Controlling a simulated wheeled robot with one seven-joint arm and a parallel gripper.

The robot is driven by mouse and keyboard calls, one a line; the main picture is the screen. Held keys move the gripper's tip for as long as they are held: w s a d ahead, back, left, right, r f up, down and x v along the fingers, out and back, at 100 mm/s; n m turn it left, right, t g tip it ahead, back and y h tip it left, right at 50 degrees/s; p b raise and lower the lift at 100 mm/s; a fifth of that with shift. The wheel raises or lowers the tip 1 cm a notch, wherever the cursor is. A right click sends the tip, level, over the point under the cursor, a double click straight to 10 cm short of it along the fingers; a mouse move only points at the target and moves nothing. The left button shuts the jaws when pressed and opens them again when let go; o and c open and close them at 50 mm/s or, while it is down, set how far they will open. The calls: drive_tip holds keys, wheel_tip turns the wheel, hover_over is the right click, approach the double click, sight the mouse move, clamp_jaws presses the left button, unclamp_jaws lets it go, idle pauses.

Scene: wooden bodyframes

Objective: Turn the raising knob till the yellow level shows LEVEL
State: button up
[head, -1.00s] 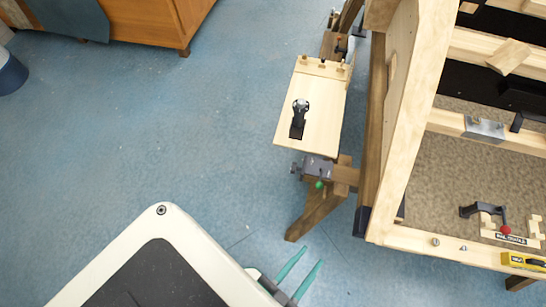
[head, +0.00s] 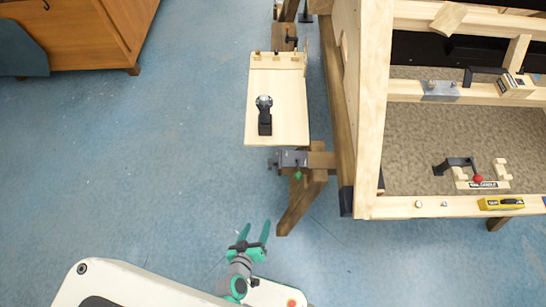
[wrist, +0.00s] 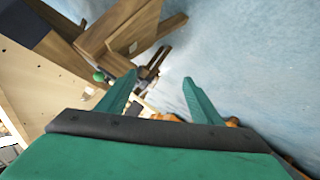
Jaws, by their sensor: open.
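A yellow level (head: 501,203) lies on the front beam of the wooden frame at the right of the head view; its reading is too small to tell. A green knob (head: 298,176) hangs under a grey clamp (head: 291,159) on the wooden leg; I cannot tell whether it is the raising knob. The green knob also shows in the wrist view (wrist: 99,77), left of the fingers. My gripper (head: 254,238) is open and empty, with green fingers, below and left of the clamp in the head view, apart from it.
A light wooden board (head: 283,105) with a black-handled tool (head: 265,115) stands beside the frame (head: 371,120). A slanted leg (head: 297,205) reaches down near my gripper. A wooden cabinet (head: 100,35) is at the upper left. The blue floor (head: 150,180) between is clear.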

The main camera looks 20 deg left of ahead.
drive_tip(key=w+a+f+n+h, duration=0.2)
drive_tip(key=w+f+n, duration=0.3)
drive_tip(key=w, duration=0.4)
drive_tip(key=n+t, duration=0.5)
drive_tip(key=n, duration=0.1)
approach(273, 164)
drive_tip(key=w+f, duration=0.1)
drive_tip(key=w, duration=0.2)
drive_tip(key=w+f, duration=0.2)
drive_tip(key=w, duration=0.8)
drive_tip(key=shift+w+d, duration=0.25)
drive_tip(key=shift+r, duration=0.1)
drive_tip(key=c, duration=1.1)
